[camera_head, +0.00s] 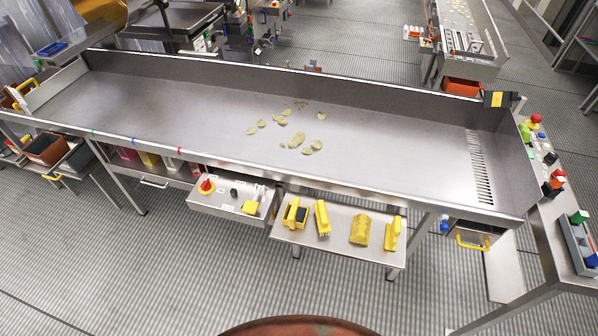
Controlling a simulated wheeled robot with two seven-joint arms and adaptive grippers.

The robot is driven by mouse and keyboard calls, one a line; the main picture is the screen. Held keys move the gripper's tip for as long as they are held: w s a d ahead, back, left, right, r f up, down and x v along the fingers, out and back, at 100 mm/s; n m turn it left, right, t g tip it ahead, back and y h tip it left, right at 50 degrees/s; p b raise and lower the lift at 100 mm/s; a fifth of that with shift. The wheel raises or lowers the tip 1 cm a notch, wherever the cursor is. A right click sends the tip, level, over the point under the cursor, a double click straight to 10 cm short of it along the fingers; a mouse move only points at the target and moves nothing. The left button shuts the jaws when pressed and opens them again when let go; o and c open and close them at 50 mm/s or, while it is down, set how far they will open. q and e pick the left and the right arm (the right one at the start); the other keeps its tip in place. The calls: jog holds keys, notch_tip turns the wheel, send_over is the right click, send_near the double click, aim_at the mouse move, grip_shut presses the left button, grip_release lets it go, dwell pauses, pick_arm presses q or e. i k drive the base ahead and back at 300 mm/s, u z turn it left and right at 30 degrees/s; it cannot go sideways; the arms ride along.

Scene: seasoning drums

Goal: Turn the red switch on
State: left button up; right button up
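The box is mounted under the front edge of the long metal trough table (200,100). The switch is too small in view for its set position to be read. A black knob (234,193) is to the right of it, and a yellow part (250,207) is near the box's front. Neither of my grippers is in view.
Several chips (298,140) lie on the trough. A shelf (340,249) right of the control box holds several yellow tools (360,230). The right panel has another red knob (535,118). The striped floor in front is clear.

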aim_at(207, 186)
jog(key=z, duration=2.6)
jog(key=k, duration=1.9)
jog(key=u, duration=2.05)
